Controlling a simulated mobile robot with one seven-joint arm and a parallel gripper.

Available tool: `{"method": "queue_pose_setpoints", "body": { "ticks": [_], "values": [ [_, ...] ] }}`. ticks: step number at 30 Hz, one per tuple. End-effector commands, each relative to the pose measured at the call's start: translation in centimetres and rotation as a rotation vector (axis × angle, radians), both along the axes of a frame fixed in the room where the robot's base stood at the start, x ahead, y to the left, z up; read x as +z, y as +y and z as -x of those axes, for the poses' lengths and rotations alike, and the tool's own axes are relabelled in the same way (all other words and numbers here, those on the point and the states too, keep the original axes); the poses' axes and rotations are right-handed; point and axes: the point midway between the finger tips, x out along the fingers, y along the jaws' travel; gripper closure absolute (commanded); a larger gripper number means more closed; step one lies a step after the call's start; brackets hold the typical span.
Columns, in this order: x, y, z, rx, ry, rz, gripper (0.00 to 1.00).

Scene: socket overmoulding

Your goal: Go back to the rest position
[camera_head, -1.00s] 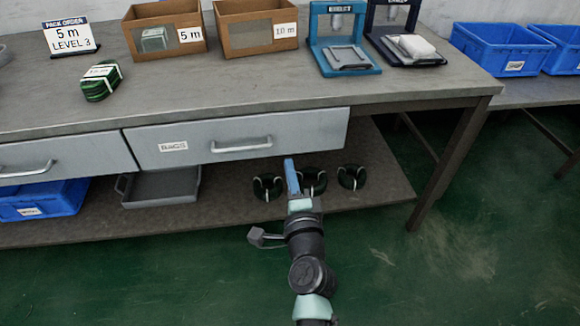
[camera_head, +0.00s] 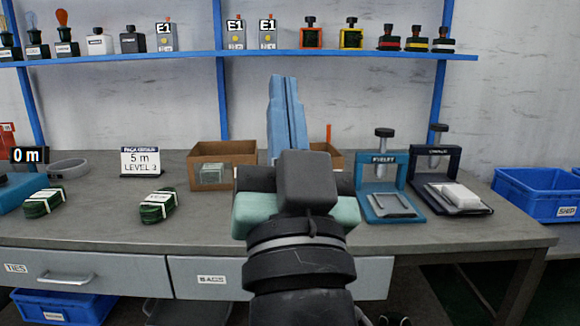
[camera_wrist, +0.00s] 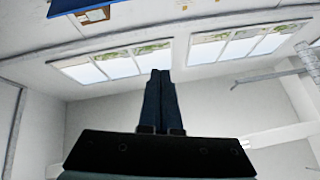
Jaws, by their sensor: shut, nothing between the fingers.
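My gripper (camera_head: 287,115) stands upright in the middle of the head view, its blue fingers pointing up and pressed together with nothing between them. It is raised in front of the workbench (camera_head: 100,215) and hides part of the bench top and one cardboard box behind it. In the wrist view the shut fingers (camera_wrist: 160,100) point toward the ceiling and the windows (camera_wrist: 115,62).
A blue shelf (camera_head: 190,53) with several items runs above.

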Motion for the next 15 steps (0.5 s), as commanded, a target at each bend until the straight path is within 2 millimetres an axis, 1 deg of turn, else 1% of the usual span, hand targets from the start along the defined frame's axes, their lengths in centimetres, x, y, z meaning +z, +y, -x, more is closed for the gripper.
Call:
{"method": "queue_pose_setpoints", "body": {
  "ticks": [1,2,3,5,6,11,15],
  "values": [
    [2.6,0.1,2.7,-0.061,-0.068,0.051,1.0],
    [3.8,0.0,4.1,-0.101,-0.101,0.077,1.0],
    [5.3,-0.1,6.1,-0.155,-0.145,0.107,1.0],
    [7.3,-0.5,9.2,-0.241,-0.206,0.145,1.0],
    [9.3,-0.5,8.1,-0.228,-0.183,0.143,1.0],
    [13.8,-0.5,8.0,-0.223,-0.179,0.14,1.0],
    [18.1,-0.5,7.9,-0.221,-0.178,0.139,1.0]
  ]
}}
